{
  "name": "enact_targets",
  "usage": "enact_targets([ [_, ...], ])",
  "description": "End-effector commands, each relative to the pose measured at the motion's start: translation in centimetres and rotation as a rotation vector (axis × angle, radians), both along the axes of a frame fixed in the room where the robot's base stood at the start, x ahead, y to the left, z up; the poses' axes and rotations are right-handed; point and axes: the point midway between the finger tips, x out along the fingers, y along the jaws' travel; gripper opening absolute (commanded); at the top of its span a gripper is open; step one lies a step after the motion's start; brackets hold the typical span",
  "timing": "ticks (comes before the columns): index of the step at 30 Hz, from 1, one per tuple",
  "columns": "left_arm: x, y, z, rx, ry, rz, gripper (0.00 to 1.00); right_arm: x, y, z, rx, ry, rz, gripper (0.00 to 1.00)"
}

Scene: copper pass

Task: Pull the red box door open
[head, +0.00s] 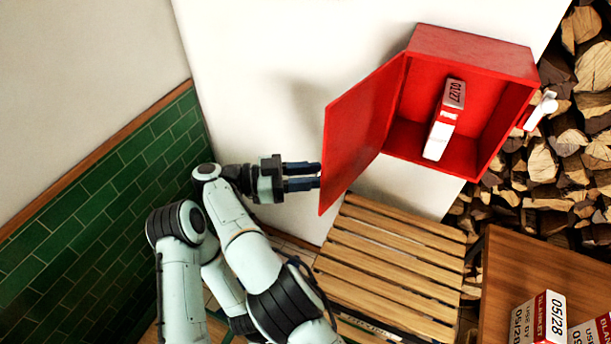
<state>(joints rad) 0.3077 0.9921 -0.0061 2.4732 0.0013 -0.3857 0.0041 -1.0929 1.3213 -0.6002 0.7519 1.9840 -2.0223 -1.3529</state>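The red box (470,50) is mounted on the white wall at the upper right. Its door (350,140) stands open, swung out to the left, so the inside shows. A red and white carton marked 01/27 (440,130) stands inside.
A slatted wooden bench (385,265) is below the box. A brown table (545,270) at the lower right holds a BLANKET carton (538,322) and another carton. Stacked firewood (560,160) fills the right side. A white handle-like piece (541,110) is on the box's right side.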

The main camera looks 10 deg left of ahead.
Motion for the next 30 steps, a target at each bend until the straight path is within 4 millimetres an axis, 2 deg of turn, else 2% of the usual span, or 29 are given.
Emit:
enact_targets([
  [1, 0.26, -0.05, 0.19, 0.000, -0.004, -0.002, 0.43, 0.98, -0.85, 0.80, -0.007, -0.021, -0.001, 0.45],
  [2, 0.26, -0.05, 0.19, 0.000, -0.004, -0.002, 0.43, 0.96, -0.84, 0.80, -0.008, -0.020, -0.001, 0.53],
  [30, 0.13, -0.01, 0.08, -0.001, -0.002, -0.001, 0.43, 0.91, -0.79, 0.53, -0.010, -0.014, 0.000, 0.53],
])
